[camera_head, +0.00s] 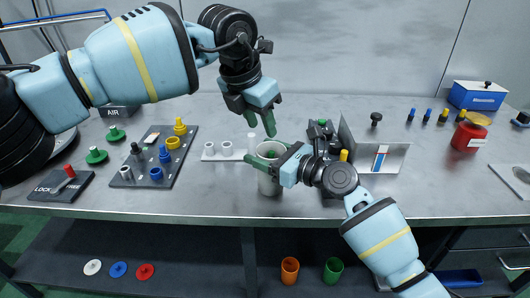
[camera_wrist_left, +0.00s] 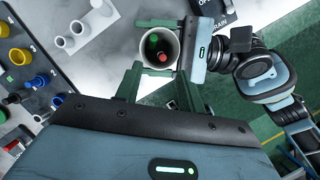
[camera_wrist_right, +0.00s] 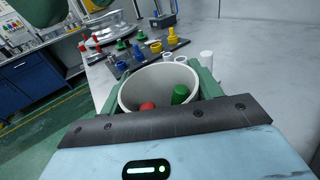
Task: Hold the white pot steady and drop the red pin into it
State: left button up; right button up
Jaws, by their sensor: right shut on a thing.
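The white pot (camera_head: 268,186) stands upright near the front of the grey bench. My right gripper (camera_head: 270,156) is shut on it, with one green finger on each side of the pot in the right wrist view (camera_wrist_right: 160,82). The red pin (camera_wrist_left: 163,57) is inside the pot beside a green piece (camera_wrist_left: 154,38). Both also show in the right wrist view, the red pin (camera_wrist_right: 147,106) left of the green piece (camera_wrist_right: 180,94). My left gripper (camera_head: 261,126) is above the pot, fingers apart and empty. The pins' lower ends are hidden.
A dark pegboard (camera_head: 128,178) with yellow, blue and grey pieces lies to the left. A LOCK plate (camera_head: 60,187) with a red knob is farther left. A metal angled tray (camera_head: 392,160) stands right of the pot. A red can (camera_head: 467,135) and blue box (camera_head: 478,96) stand far right.

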pick_arm(q)
jog(key=v, duration=1)
jog(key=shift+r, duration=0.25)
pick_arm(e)
jog(key=o, duration=1.1)
jog(key=shift+c, duration=0.2)
jog(key=v, duration=1.2)
pick_arm(q)
jog(key=shift+f, duration=0.1)
